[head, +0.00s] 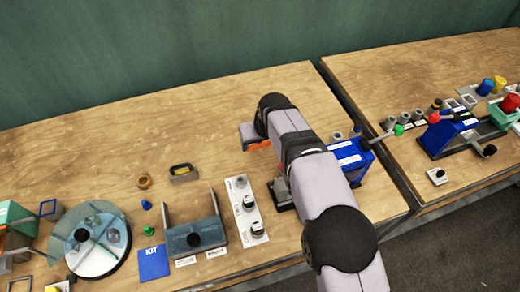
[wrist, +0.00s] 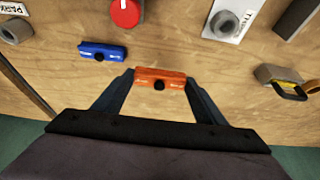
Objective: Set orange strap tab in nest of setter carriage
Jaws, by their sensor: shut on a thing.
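The orange strap tab (wrist: 160,74) is a small bar with a dark round hole or knob in its middle. My gripper (wrist: 160,80) is shut on it, with one finger at each end, and it appears above the wood in the wrist view. In the head view my arm covers most of the gripper, and only a sliver of orange (head: 262,145) shows beside it. A blue press (head: 347,158) with white labels stands right of my arm, partly hidden by it. I cannot make out the setter carriage or its nest for certain.
A similar blue tab (wrist: 103,51) lies left of the orange one in the wrist view, near a red knob (wrist: 125,12). A white plate with grey rings (head: 257,236), a grey yellow-marked block (head: 183,172) and a grey fixture (head: 195,235) stand left of my arm. The back-left table is clear.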

